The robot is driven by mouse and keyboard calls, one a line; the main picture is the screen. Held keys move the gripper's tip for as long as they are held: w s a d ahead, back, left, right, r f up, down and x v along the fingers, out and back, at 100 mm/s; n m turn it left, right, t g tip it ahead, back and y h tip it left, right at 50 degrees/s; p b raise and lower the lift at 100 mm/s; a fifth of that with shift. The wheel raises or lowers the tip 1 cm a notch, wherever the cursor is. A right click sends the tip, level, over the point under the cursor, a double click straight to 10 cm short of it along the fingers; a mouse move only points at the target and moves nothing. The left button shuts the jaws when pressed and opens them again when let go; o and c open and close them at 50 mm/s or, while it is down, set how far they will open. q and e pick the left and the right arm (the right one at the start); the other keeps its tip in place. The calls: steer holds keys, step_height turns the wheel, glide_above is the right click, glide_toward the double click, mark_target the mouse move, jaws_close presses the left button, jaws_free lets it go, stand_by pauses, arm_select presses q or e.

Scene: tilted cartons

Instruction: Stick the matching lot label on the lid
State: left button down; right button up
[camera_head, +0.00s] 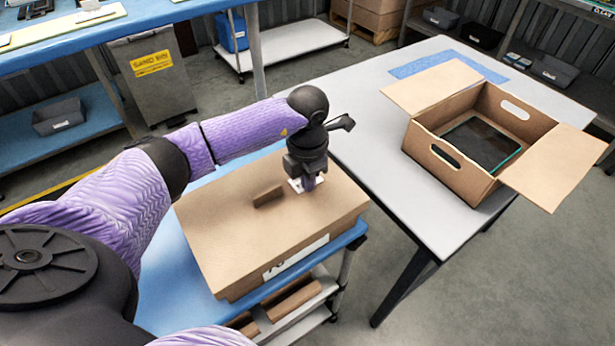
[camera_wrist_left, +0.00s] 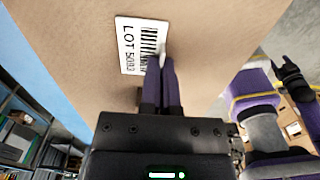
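The closed brown carton (camera_head: 235,235) stands on a blue-topped cart, its lid facing up with a small raised cardboard handle (camera_head: 267,196). My left gripper (camera_head: 308,184) points down at the lid, right of the handle. The white lot label (camera_head: 295,186) is at its fingertips. In the left wrist view the label (camera_wrist_left: 130,50) reads LOT 5093 beside a barcode and appears flat against the cardboard. The left fingers (camera_wrist_left: 162,60) are close together with a white bit between their tips. My right gripper (camera_wrist_left: 290,75) shows small in the left wrist view; its opening is unclear.
A white printed label (camera_head: 297,257), partly readable, is on the carton's side. An open carton (camera_head: 455,165) holding a dark flat item (camera_head: 482,146) stands on the grey table (camera_head: 385,175) at right. A blue bench (camera_head: 90,40) is at the back left.

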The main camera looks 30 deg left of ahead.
stand_by(0.3)
arm_select(q)
steer(key=c, duration=0.8)
jaws_free()
step_height(320, 180, up, 16)
steer(key=p, duration=0.7)
